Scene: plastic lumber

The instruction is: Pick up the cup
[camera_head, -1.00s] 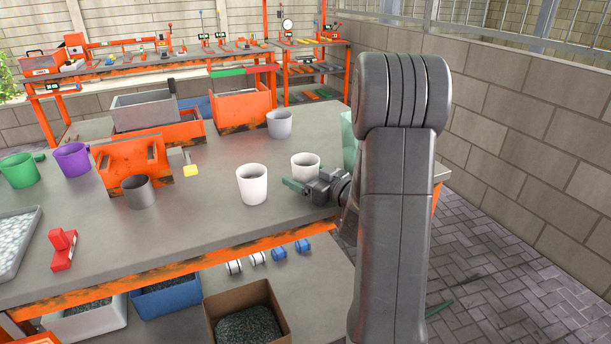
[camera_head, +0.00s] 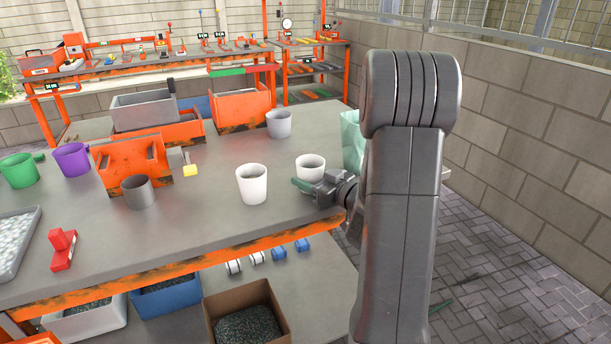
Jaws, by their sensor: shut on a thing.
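My gripper (camera_head: 305,184) is at the right part of the workbench, shut on a white cup (camera_head: 309,164). A green finger shows in front of the cup's lower side; the other finger is hidden. The cup is upright, and I cannot tell whether its base touches the table. A second white cup (camera_head: 251,186) stands apart to the left. A light grey cup (camera_head: 279,125) stands farther back. A dark grey cup (camera_head: 137,192), a purple cup (camera_head: 72,160) and a green cup (camera_head: 19,171) stand on the left side.
The workbench (camera_head: 215,225) has free room around the white cups. An orange metal holder (camera_head: 128,162) stands at left centre. A pale green object (camera_head: 351,137) stands behind my arm, partly hidden. A red tool (camera_head: 63,250) and a grey tray (camera_head: 14,238) lie at left. A block wall is at right.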

